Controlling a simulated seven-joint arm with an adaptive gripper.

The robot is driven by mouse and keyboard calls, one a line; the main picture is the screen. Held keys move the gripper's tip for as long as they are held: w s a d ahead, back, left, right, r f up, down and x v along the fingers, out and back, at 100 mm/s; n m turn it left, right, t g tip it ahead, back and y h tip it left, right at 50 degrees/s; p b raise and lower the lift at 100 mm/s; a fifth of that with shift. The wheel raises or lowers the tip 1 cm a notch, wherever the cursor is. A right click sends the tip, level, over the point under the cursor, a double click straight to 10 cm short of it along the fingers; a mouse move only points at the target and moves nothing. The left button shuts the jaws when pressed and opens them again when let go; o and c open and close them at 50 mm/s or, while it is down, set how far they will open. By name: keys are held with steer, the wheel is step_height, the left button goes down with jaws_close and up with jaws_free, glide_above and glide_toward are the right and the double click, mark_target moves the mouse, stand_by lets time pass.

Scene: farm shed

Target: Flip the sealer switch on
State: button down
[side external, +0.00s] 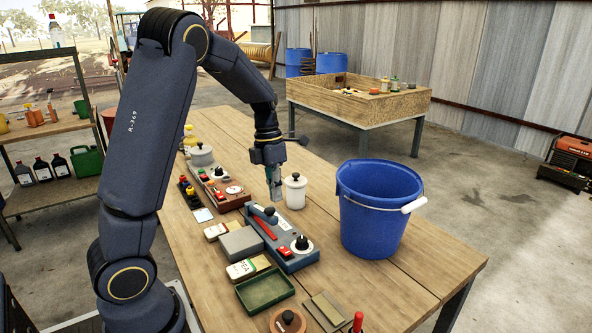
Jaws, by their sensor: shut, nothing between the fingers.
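A blue-grey device (290,262), which looks like the sealer, lies on the wooden table. It carries a red bar (265,228), a dark knob at its far end and a black-and-white dial (302,244) at its near end. I cannot tell which part is its switch or how it is set. My gripper (276,197) is shut and empty, pointing down above the far end of the device, beside a white lidded jar (295,191). I cannot tell whether the fingertips touch anything.
A large blue bucket (376,215) stands right of the device. A red-brown control box (228,198) lies behind it. A grey block (241,243), a small tin (241,270) and a green tray (264,291) lie to its left and front.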

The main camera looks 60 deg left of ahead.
mark_target(287, 252)
steer(key=d+f, duration=0.1)
steer(key=f, duration=0.3)
steer(key=d+f, duration=0.1)
steer(key=f, duration=0.4)
steer(key=d+f, duration=0.2)
steer(key=f, duration=0.2)
steer(key=shift+w+f, duration=0.15)
steer(key=shift+f, duration=0.1)
steer(key=shift+d+f, duration=0.2)
steer(key=shift+f, duration=0.1)
steer(key=shift+a, duration=0.1)
